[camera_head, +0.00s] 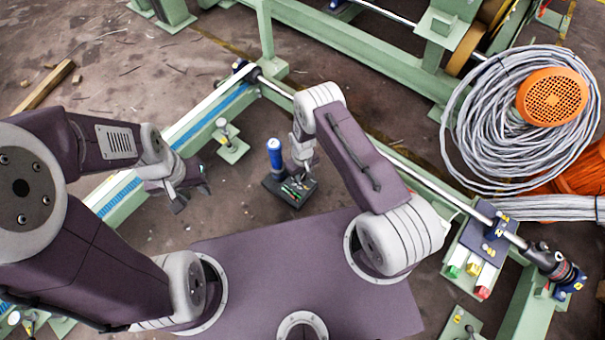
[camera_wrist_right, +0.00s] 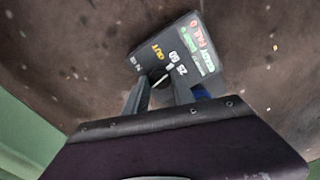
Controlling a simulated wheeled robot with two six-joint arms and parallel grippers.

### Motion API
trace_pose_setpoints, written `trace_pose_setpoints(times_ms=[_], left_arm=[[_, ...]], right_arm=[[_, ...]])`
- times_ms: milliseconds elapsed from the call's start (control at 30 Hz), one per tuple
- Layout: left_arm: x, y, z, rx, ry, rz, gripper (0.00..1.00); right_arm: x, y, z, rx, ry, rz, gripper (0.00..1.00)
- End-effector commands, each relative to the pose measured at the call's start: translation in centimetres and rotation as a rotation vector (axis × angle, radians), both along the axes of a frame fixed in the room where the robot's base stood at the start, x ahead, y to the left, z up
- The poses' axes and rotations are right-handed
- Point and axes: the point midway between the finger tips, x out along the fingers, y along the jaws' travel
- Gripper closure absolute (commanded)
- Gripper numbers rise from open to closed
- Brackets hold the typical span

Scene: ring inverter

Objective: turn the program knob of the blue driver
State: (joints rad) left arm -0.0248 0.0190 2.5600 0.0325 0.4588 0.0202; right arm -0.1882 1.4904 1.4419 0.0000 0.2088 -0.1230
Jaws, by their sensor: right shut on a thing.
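The blue driver stands on the floor in front of my base, with its blue upright body (camera_head: 274,152) at the left rear of its black base (camera_head: 293,204). In the right wrist view the black panel (camera_wrist_right: 195,58) shows printed words and numbers, and a bit of blue (camera_wrist_right: 201,92) shows beside a finger. The dark round program knob (camera_wrist_right: 158,77) has a pale line and sits between the fingertips. My right gripper (camera_head: 301,172) reaches down over the base and is shut on the knob. My left gripper (camera_head: 190,194) is open and empty, left of the driver.
A green rail frame (camera_head: 222,133) runs behind and left of the driver. A small green stand (camera_head: 232,148) is close behind my left gripper. A grey cable coil (camera_head: 480,125) with an orange reel (camera_head: 553,97) lies at right. Bare floor surrounds the driver.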

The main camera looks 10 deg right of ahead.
Motion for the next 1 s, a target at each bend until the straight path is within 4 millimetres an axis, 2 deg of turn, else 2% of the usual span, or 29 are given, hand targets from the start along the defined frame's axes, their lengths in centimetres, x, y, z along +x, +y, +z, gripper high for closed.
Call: trace_pose_setpoints(times_ms=[333, 900, 933, 1000], left_arm=[[0.00, 0.00, 0.36, 0.000, 0.000, 0.000, 0.64], [0.00, 0.00, 0.38, 0.000, 0.000, 0.000, 0.64], [0.00, 0.00, 0.38, 0.000, 0.000, 0.000, 0.64], [0.00, 0.00, 0.38, 0.000, 0.000, 0.000, 0.64]], right_arm=[[-0.10, -0.03, 0.00, -0.001, 0.003, 0.147, 1.00], [-0.10, -0.03, -0.03, 0.000, 0.003, 0.177, 1.00], [-0.10, -0.03, -0.03, 0.000, 0.003, 0.177, 0.64], [-0.10, -0.03, -0.03, -0.001, 0.002, 0.177, 0.48]])
